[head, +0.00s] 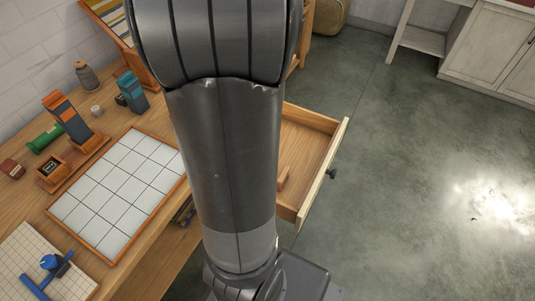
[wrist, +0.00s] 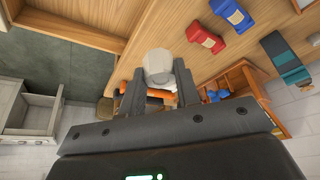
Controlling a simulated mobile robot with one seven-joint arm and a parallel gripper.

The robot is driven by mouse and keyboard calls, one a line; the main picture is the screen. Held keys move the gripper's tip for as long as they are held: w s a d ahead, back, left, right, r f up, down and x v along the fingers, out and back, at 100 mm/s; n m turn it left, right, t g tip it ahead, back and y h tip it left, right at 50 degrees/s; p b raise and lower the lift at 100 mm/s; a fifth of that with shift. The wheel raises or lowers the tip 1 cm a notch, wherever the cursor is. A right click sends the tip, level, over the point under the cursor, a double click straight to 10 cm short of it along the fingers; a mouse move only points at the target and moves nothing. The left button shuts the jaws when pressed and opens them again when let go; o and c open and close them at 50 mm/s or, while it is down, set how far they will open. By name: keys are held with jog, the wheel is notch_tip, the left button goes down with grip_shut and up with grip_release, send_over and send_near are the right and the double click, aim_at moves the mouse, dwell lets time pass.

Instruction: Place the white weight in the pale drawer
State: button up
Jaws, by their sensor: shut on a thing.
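The white weight (wrist: 158,63) is a pale, rounded cylinder in the wrist view. My gripper (wrist: 157,82) is shut on it, with one dark finger on each side. In the head view my own arm hides the gripper and the held weight. The pale drawer (head: 335,168) stands pulled open right of my arm, with a pale front and a dark knob; its left part is hidden. A wooden divider or block shows inside it. In the wrist view a wooden drawer-like box (wrist: 72,42) is at the upper left, apart from the weight.
A white gridded board (head: 125,185) and a cream cutting mat (head: 40,262) with a blue tool lie on the bench. Orange-dark and teal items stand behind. Red (wrist: 204,36) and blue blocks show in the wrist view. Open floor (head: 430,150) lies right of the drawer.

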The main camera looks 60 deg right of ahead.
jog(key=s+f+m+g+h, duration=0.1)
jog(key=s+m, duration=0.1)
jog(key=s, duration=0.8)
jog(key=s+f+m+g, duration=0.1)
jog(key=s+f+m, duration=0.15)
jog(key=s, duration=0.65)
jog(key=shift+t, duration=0.3)
notch_tip(320, 180, down, 18)
jog(key=shift+d+f, duration=0.1)
jog(key=shift+d, duration=0.05)
jog(key=shift+w+f, duration=0.1)
jog(key=shift+f, duration=0.3)
jog(key=shift+w+f, duration=0.2)
jog(key=shift+w, duration=0.05)
jog(key=w+f, duration=0.2)
jog(key=w, duration=0.1)
jog(key=w+f, duration=0.2)
jog(key=w, duration=0.2)
jog(key=w+f, duration=0.2)
jog(key=w, duration=0.2)
jog(key=shift+f, duration=2.3)
